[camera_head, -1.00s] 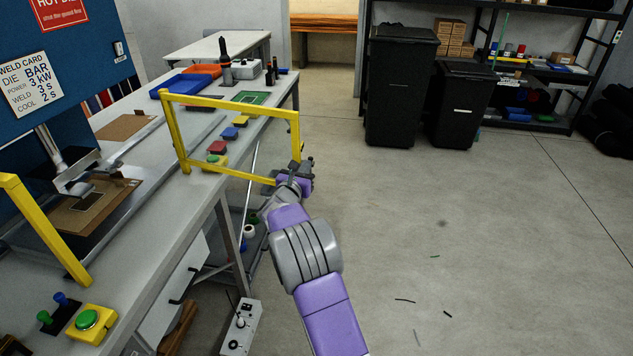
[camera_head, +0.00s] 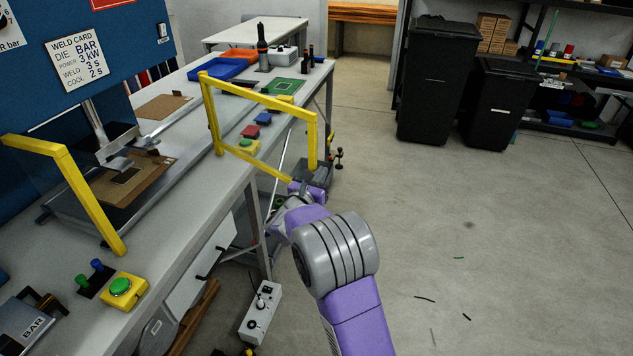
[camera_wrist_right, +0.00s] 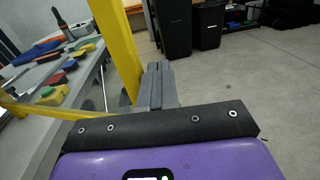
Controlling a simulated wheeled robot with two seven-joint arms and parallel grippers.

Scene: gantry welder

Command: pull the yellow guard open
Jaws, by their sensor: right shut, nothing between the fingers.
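The yellow guard (camera_head: 262,95) is a square-cornered frame standing out from the bench's front edge in the head view, its free end over the floor side. In the wrist view its yellow post (camera_wrist_right: 120,50) rises just left of my right fingers. My right gripper (camera_head: 322,174) is at the lower outer corner of the guard. In the wrist view its grey fingers (camera_wrist_right: 158,84) are shut with nothing between them, beside the post; whether they touch it I cannot tell. The welder (camera_head: 118,152) has a brown board under its head. My left gripper is not in view.
A second yellow bar (camera_head: 85,195) stands at the left of the welder. A yellow box with a green button (camera_head: 121,288) sits on the bench's near edge. A grey control box (camera_head: 260,311) is below.

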